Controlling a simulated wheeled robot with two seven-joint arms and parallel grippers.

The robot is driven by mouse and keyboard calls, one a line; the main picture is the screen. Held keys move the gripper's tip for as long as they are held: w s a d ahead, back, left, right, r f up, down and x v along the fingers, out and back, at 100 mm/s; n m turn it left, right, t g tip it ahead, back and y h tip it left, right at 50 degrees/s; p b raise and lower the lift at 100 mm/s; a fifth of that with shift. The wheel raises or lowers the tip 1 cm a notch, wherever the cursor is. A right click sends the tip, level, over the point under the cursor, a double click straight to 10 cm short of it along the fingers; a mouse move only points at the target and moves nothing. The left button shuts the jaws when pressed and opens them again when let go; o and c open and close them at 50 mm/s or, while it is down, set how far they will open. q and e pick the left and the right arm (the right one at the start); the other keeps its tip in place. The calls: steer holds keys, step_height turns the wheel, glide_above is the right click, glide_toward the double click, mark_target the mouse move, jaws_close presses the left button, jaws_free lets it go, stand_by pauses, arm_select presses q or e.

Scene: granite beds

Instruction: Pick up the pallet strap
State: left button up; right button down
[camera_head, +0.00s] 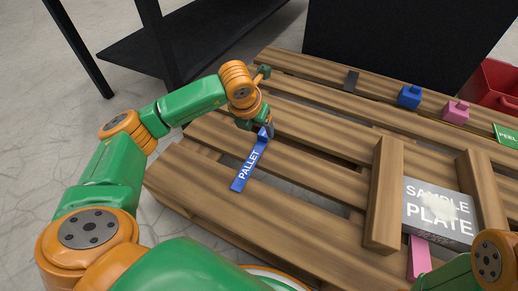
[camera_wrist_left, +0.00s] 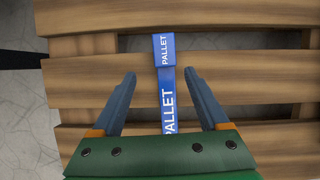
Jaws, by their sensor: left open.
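The pallet strap (camera_head: 250,163) is a blue band with white PALLET lettering, lying across the slats of the wooden pallet (camera_head: 300,160). My left gripper (camera_head: 268,130) is at the strap's far end in the head view. In the left wrist view the strap (camera_wrist_left: 167,90) runs between the two fingers of my left gripper (camera_wrist_left: 160,80), which is open and empty. A short raised blue part (camera_wrist_left: 164,48) with lettering shows at the strap's far end. My right arm (camera_head: 485,262) shows at the lower right corner; its gripper jaws are not visible.
A grey SAMPLE PLATE block (camera_head: 425,195) lies between wooden uprights (camera_head: 385,195) on the right. A blue block (camera_head: 409,96), a pink block (camera_head: 456,111), a green PEEL piece (camera_head: 507,136) and a red bin (camera_head: 492,84) are farther back. A black table (camera_head: 160,45) stands behind left.

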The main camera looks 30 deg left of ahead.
mark_target(263, 136)
arm_select(q)
steer(key=b+x, duration=0.1)
steer(key=x, duration=0.1)
steer(key=d+b+x, duration=0.1)
steer(key=b+x, duration=0.1)
steer(key=shift+s+f, duration=0.1)
steer(key=shift+f, duration=0.15)
steer(key=shift+w+a+f, duration=0.1)
steer(key=shift+w+f, duration=0.1)
steer(key=shift+f, duration=0.05)
steer(key=shift+r, duration=0.15)
jaws_close()
